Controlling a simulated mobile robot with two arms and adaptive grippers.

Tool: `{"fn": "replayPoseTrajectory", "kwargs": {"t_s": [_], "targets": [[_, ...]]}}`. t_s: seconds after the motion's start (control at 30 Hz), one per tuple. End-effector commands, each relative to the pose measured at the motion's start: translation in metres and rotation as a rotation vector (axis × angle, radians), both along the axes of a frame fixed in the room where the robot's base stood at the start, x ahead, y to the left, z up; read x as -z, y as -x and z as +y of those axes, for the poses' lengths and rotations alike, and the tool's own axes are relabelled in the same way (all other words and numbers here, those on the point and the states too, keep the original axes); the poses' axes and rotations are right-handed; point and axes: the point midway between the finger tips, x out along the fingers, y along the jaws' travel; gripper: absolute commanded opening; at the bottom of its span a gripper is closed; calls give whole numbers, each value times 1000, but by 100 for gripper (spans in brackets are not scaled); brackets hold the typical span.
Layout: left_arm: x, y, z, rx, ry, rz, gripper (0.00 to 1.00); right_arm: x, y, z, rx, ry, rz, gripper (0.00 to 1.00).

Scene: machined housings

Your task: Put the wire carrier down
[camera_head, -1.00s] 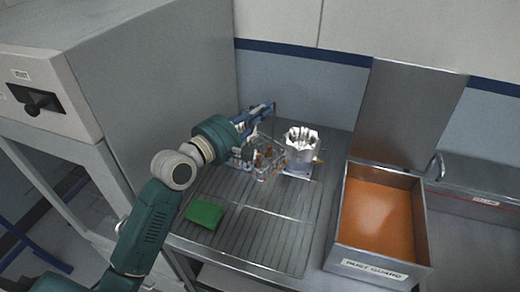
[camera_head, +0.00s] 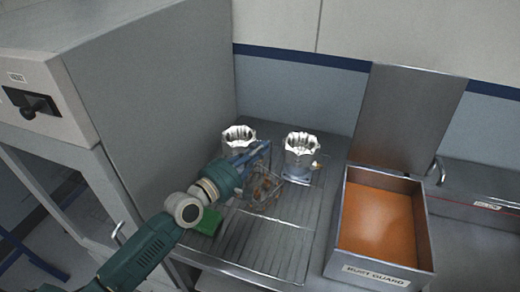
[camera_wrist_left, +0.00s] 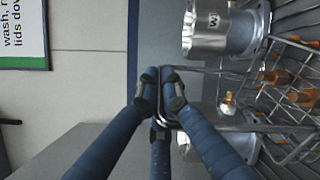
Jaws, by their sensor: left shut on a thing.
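The wire carrier (camera_head: 262,190) is a wire basket with brown-orange pieces in it. It sits low over the ribbed drainboard in the head view; I cannot tell whether it touches the board. My left gripper (camera_head: 262,150) reaches over it from the left. In the left wrist view the carrier (camera_wrist_left: 285,98) is at the right, and my left gripper (camera_wrist_left: 160,112) is shut on its thin metal handle. The carrier looks tilted there. My right gripper is not in view.
Two silvery machined housings stand behind the carrier, one left (camera_head: 238,137) and one right (camera_head: 301,152). A green pad (camera_head: 205,222) lies at the left. The orange-filled "RUST GUARD" tank (camera_head: 378,274) stands at the right. The front of the drainboard (camera_head: 262,245) is clear.

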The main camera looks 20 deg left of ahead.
Motion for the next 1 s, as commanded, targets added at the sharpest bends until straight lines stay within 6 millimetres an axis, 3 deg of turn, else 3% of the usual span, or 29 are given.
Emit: {"fn": "replayPoseTrajectory", "kwargs": {"t_s": [0.07,0.2,0.57,0.67,1.0], "targets": [[0,0,0,0,1,-2,0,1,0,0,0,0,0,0],[1,0,0,0,1,0,24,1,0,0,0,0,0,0],[1,3,1,1,0,1,24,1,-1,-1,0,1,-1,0],[3,15,7,0,0,2,24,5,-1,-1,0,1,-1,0],[5,81,34,3,-2,5,24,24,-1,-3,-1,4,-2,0]]}}
